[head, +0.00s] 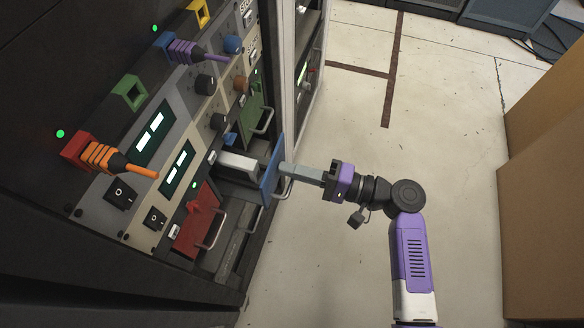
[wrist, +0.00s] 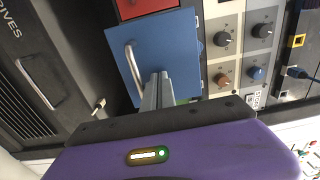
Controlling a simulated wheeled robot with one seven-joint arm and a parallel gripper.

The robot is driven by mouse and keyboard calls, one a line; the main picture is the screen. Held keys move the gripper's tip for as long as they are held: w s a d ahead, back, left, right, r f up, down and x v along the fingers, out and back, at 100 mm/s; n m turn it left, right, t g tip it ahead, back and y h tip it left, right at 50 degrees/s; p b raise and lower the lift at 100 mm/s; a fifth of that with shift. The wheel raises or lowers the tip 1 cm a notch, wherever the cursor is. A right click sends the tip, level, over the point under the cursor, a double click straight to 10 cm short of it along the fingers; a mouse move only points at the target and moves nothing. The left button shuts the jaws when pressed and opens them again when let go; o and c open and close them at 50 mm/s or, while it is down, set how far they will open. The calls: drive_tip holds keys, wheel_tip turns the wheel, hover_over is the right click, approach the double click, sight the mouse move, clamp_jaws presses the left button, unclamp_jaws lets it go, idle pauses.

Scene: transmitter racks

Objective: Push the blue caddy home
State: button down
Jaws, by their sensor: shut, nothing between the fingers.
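The blue caddy (head: 268,178) sticks out of the rack between a red caddy and a green caddy, with its pale grey body showing behind the blue front. In the wrist view its blue front (wrist: 180,48) fills the upper middle, with a silver handle (wrist: 132,66) on its left side. My gripper (head: 285,170) is shut and empty, its fingers pointing at the blue front. The fingertips (wrist: 159,76) appear at or very close to the front, beside the handle; I cannot tell if they touch. The fingers hide part of the front.
The red caddy (head: 194,222) and green caddy (head: 250,112) flank the blue one, each with a handle. An orange plug (head: 108,158) and a purple plug (head: 190,50) jut from the panel. Cardboard boxes (head: 545,180) stand right; the floor between is clear.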

sight(241, 157)
drive_tip(key=b+x, duration=0.2)
drive_tip(key=x, duration=0.9)
drive_tip(key=shift+a+f+b, duration=0.15)
drive_tip(key=shift+a+b, duration=0.05)
drive_tip(key=shift+b, duration=0.1)
drive_tip(key=shift+a, duration=0.15)
drive_tip(key=shift+a+r, duration=0.1)
drive_tip(key=shift+r, duration=0.1)
